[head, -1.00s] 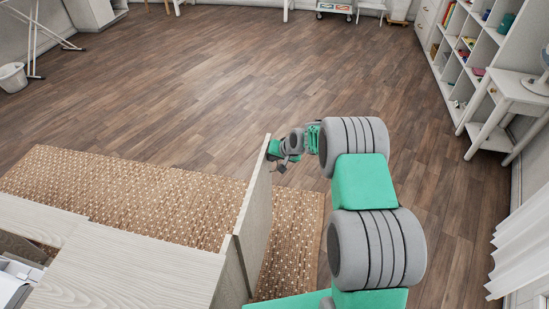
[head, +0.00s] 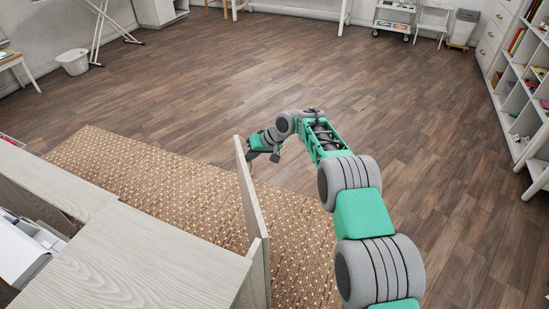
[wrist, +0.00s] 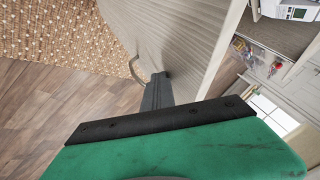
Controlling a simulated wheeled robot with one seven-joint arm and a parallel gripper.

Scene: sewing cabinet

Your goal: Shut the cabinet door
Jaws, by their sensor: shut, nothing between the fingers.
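The cabinet door (head: 252,220) is a pale wood-grain panel. It stands partly open, out from the front of the cabinet (head: 130,265), in the lower part of the head view. My gripper (head: 263,152) is shut and empty at the door's far end, on its right side; whether it touches the door is unclear there. In the wrist view the door (wrist: 175,40) fills the upper middle, with a curved handle (wrist: 134,70) on its face. My dark finger (wrist: 157,92) reaches to the door's face beside the handle, touching or very close.
A woven rug (head: 180,185) lies under and around the door. The wooden floor (head: 230,90) beyond is clear. White shelves (head: 520,100) stand at the right, a small cart (head: 393,18) at the back. A white bin (head: 73,62) stands at the upper left.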

